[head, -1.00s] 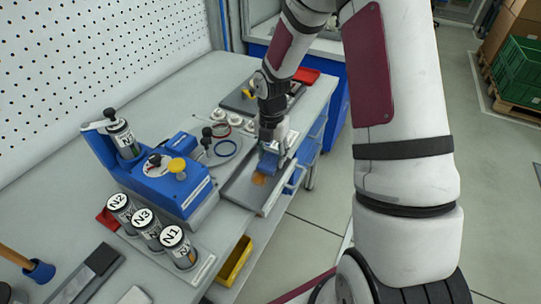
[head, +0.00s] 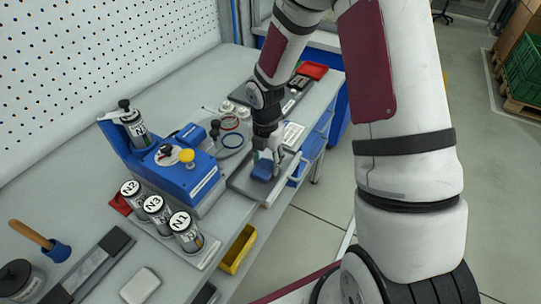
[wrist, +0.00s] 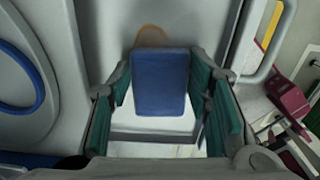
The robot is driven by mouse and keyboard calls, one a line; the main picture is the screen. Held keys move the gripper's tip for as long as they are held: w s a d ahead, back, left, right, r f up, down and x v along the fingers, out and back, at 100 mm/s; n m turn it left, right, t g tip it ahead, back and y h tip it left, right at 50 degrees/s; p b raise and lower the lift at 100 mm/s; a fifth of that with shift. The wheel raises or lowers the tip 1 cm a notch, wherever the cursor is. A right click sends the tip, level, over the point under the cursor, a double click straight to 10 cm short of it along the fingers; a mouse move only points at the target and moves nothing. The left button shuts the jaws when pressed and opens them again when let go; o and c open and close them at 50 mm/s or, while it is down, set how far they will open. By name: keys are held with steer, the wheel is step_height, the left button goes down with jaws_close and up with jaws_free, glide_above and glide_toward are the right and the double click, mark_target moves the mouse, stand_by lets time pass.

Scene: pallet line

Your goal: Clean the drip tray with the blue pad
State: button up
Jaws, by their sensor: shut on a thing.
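The drip tray (head: 246,187) is a shallow grey tray near the bench's right edge; it also shows in the wrist view (wrist: 200,28). My gripper (head: 265,158) points down over it, shut on the blue pad (head: 262,172). In the wrist view the blue pad (wrist: 160,82) sits between the green-lined fingers. A brown stain (wrist: 152,34) on the tray shows just beyond the pad's far edge, partly hidden by the pad. The head view does not show the stain. I cannot tell whether the pad touches the tray.
A blue machine (head: 180,180) stands left of the tray. Labelled canisters (head: 157,212) stand in front of it. A yellow bin (head: 238,250) is below the bench edge. A blue ring (wrist: 22,75) shows left in the wrist view.

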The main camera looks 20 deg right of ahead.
steer(key=shift+s+a, duration=0.4)
steer(key=shift+a, duration=0.15)
steer(key=shift+r+p, duration=1.65)
steer(key=shift+r, duration=1.3)
step_height(320, 180, up, 3)
steer(key=shift+p, duration=0.8)
steer(key=shift+f+b, duration=1.1)
steer(key=shift+f, duration=2.45)
steer(key=shift+f+b, duration=0.4)
steer(key=shift+f, duration=0.55)
